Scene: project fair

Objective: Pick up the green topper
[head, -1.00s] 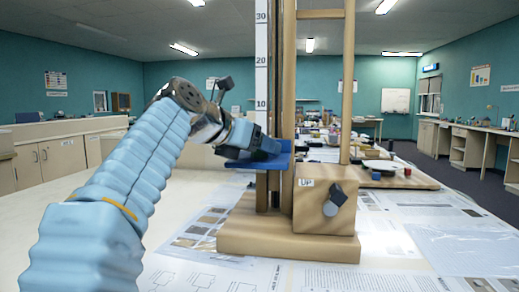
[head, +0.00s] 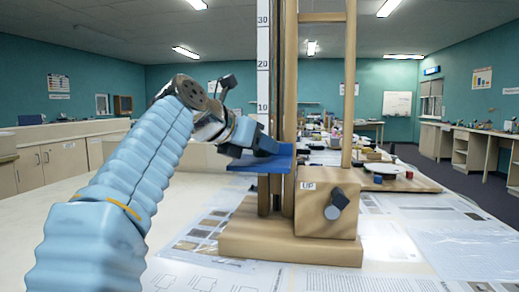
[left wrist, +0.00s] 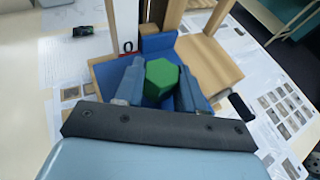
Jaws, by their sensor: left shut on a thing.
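The green topper (left wrist: 161,78) is a green six-sided block. In the left wrist view it sits between the two fingers of my left gripper (left wrist: 158,90), which is shut on it. It is over the blue platform (left wrist: 108,73) of the wooden lift; I cannot tell whether it touches the platform. In the head view my left gripper (head: 262,150) is at the platform (head: 265,164), and the fingers hide the topper. My right gripper is not in view.
The wooden lift stand (head: 290,245) has tall posts, a white number scale (head: 263,60) and a box marked UP with a dark knob (head: 338,200). Printed sheets (head: 450,247) cover the table. A wooden board with small items (head: 400,184) lies behind at the right.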

